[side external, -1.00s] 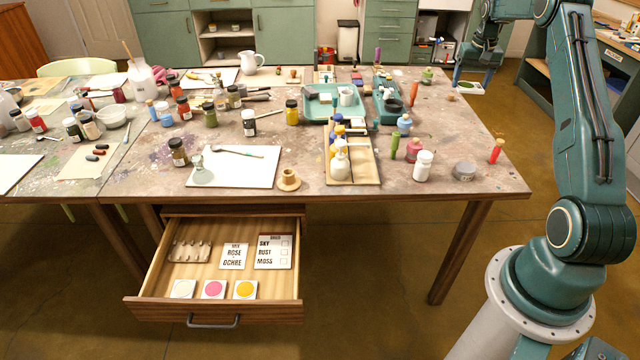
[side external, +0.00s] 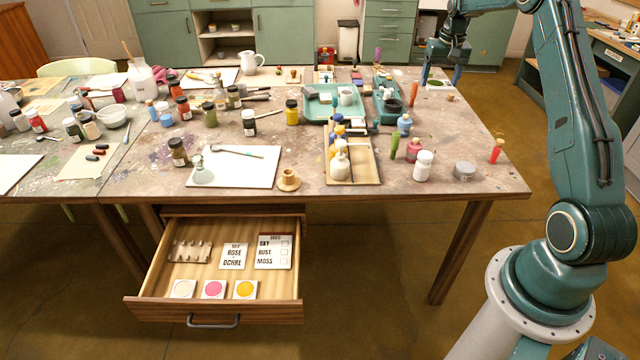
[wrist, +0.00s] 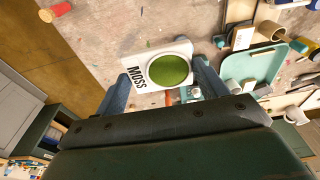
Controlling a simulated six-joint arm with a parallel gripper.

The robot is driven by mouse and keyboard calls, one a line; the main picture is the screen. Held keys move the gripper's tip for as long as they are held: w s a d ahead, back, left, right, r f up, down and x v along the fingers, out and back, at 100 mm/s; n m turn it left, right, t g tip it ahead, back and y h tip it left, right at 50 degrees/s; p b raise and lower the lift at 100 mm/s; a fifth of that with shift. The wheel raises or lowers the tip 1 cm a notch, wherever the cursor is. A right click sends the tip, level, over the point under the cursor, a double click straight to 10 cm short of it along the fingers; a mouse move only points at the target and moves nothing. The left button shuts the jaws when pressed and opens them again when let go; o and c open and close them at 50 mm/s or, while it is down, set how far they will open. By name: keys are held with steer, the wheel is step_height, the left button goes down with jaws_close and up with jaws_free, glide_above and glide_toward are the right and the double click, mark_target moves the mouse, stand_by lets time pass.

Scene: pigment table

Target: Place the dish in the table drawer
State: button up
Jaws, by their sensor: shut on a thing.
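The dish is a white square tile with a round green well and the word MOSS (wrist: 147,77). In the wrist view it sits between the two fingers of my gripper (wrist: 162,87), which is shut on it. In the side view my gripper (side external: 441,78) holds the dish (side external: 438,83) by the table's far right edge; whether it touches the tabletop cannot be told. The table drawer (side external: 215,313) is open at the front. It holds three dishes in its front row, white (side external: 183,289), pink (side external: 214,289) and yellow (side external: 245,289), with bare room to their right.
A ridged rack (side external: 190,251) and two lettered cards (side external: 273,251) lie at the drawer's back. The floor right of the drawer is clear.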

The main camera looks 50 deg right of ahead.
steer(key=w+a+r+n, duration=0.1)
steer(key=w+a, duration=0.2)
steer(key=a, duration=0.4)
steer(key=w+a+r+n, duration=0.1)
steer(key=w+a, duration=0.1)
steer(key=a, duration=0.4)
steer(key=n+y, duration=0.2)
steer(key=n, duration=1.4)
glide_above(278, 285)
step_height(278, 285, down, 22)
step_height(278, 285, down, 16)
steer(key=shift+s+d+f, duration=0.1)
steer(key=shift+s, duration=0.05)
steer(key=shift+f, duration=0.1)
steer(key=shift+f, duration=1.8)
steer(key=shift+f, duration=0.1)
